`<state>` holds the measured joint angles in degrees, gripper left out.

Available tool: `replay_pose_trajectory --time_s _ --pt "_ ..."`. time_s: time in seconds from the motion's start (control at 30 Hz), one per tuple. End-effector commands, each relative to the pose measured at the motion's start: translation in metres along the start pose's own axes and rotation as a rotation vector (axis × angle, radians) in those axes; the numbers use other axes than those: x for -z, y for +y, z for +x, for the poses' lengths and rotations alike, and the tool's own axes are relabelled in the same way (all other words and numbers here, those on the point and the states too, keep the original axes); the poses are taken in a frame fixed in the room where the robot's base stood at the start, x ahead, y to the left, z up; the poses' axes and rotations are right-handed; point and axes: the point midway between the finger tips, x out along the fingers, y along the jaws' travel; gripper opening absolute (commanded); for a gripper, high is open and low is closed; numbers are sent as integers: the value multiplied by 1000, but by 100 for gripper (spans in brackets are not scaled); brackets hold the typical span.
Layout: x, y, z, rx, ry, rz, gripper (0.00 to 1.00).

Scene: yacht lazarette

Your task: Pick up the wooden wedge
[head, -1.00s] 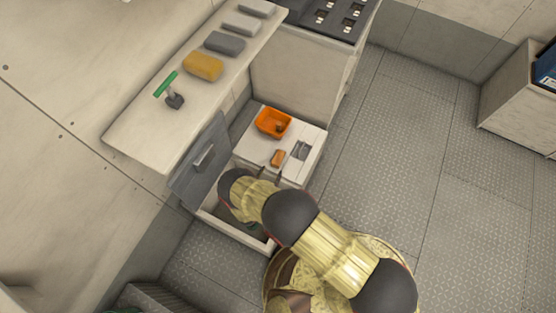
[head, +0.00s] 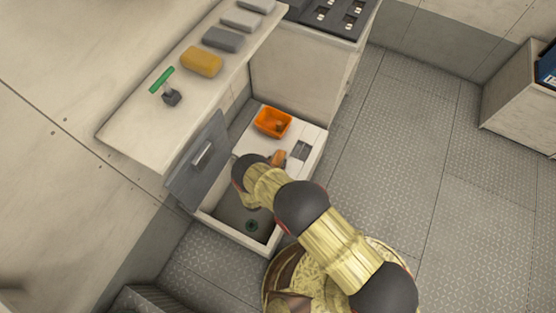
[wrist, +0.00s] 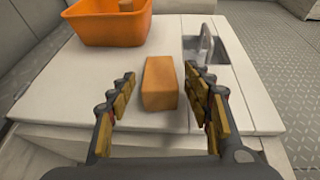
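The wooden wedge (wrist: 160,84) is an orange-brown block lying on a white panelled top. In the wrist view it sits between the two fingers of my gripper (wrist: 160,95), with a gap on each side. The gripper is open and its fingers reach along both sides of the wedge. In the head view the wedge (head: 279,158) shows just beyond the end of my arm, which partly covers it. The fingers are mostly hidden there.
An orange bin (wrist: 110,24) with a small brown item inside stands behind the wedge to the left. A metal latch or handle (wrist: 205,45) is set into a recess at the right. An open bin with a raised grey lid (head: 200,158) lies left of my arm.

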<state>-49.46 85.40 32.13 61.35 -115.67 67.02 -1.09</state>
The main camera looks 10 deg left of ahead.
Motion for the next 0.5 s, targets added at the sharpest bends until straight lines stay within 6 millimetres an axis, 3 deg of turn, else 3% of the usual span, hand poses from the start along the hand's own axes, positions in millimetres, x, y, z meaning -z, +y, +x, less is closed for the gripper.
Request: replay_pose_trajectory --time_s 0.5 --pt "0 0 0 0 0 0 19"
